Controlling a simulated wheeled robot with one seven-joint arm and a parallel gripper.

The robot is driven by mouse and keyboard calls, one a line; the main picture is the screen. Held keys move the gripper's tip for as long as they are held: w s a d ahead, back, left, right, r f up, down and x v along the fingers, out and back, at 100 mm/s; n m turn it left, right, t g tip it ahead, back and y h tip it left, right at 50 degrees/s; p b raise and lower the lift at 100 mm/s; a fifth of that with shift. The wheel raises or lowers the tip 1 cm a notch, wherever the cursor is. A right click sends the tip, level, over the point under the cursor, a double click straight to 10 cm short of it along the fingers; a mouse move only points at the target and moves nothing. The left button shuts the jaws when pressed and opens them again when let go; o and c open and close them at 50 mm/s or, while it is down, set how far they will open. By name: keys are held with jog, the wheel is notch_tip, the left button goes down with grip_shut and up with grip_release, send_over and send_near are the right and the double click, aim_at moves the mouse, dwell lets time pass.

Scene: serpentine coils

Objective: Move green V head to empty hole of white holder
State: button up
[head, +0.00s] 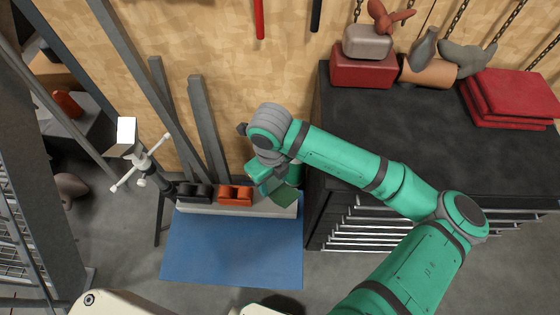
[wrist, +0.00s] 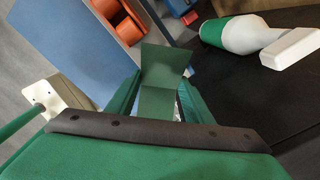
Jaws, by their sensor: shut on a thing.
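The green V head (wrist: 163,70) is a bent plate held between the fingers of my gripper (wrist: 155,100) in the wrist view. In the head view my gripper (head: 270,178) is over the right part of the white holder (head: 222,210), with the green V head (head: 285,197) below it. The holder is a long pale bar bearing a black V head (head: 194,192) at its left and an orange V head (head: 235,195) near its middle. The orange head also shows in the wrist view (wrist: 128,30). My gripper and the green head hide the holder's right part, so I cannot see the empty hole.
A blue mat (head: 232,250) lies in front of the holder. Grey bars (head: 205,130) lean on the wooden wall behind. A black tool cabinet (head: 430,150) stands close on the right. A white stand (head: 143,165) is at left.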

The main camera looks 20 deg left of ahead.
aim_at(274, 187)
jog(key=shift+w+f, duration=0.15)
jog(key=shift+w, duration=0.2)
jog(key=shift+f, duration=2.2)
jog(key=shift+f, duration=0.45)
jog(key=shift+f, duration=1.1)
jog(key=shift+f, duration=0.9)
jog(key=o, duration=1.5)
notch_tip(274, 187, up, 11)
jog(key=shift+f, duration=0.1)
